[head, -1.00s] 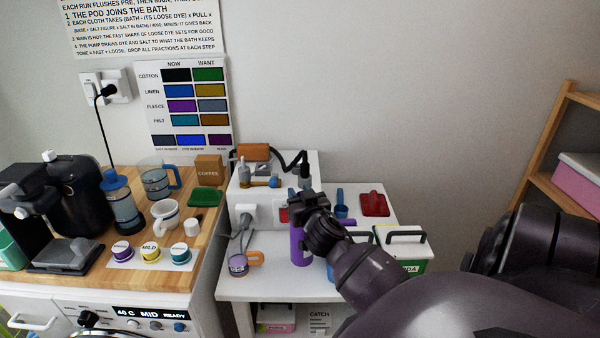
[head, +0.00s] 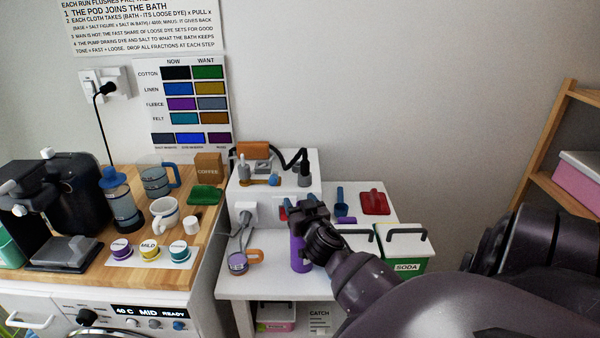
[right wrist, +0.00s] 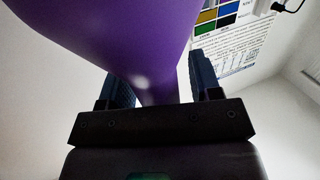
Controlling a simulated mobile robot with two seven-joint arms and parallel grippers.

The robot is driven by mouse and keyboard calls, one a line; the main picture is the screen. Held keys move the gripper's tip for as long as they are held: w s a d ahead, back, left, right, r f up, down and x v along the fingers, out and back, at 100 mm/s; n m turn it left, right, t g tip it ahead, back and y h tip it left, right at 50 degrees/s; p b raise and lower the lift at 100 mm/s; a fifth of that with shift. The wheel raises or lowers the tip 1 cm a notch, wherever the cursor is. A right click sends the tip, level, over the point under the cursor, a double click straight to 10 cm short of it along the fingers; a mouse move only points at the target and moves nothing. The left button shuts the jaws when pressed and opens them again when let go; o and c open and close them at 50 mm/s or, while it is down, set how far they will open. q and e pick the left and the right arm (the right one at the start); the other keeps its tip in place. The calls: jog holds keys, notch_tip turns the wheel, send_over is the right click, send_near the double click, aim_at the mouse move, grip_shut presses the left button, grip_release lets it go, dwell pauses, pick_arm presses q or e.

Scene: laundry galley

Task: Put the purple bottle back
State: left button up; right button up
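The purple bottle (head: 299,253) is upright over the white table (head: 270,286), in front of the white raised unit. I cannot tell whether its base touches the tabletop. My right gripper (head: 303,213) is at its upper part and covers its top in the head view. In the right wrist view the bottle (right wrist: 110,32) fills the upper left, its narrow part between the two fingers (right wrist: 162,88). The gripper is shut on it. My left gripper is in neither view.
A soda box (head: 407,249) and another handled lid are on the right, near my arm. The white unit (head: 272,205) is close behind the bottle.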

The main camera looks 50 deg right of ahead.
jog(key=shift+r, duration=0.2)
jog(key=b+v, duration=0.1)
jog(key=v, duration=1.1)
jog(key=s+a+f+n+g+y, duration=0.1)
jog(key=s+a+f+n+y, duration=0.2)
jog(key=a+f, duration=0.6)
jog(key=s+a+f+n+g+y, duration=0.2)
jog(key=s+a+f+n+y, duration=0.2)
jog(key=a+f, duration=0.5)
jog(key=shift+f+g+y, duration=0.3)
jog(key=shift+f+y, duration=0.5)
jog(key=shift+f, duration=0.2)
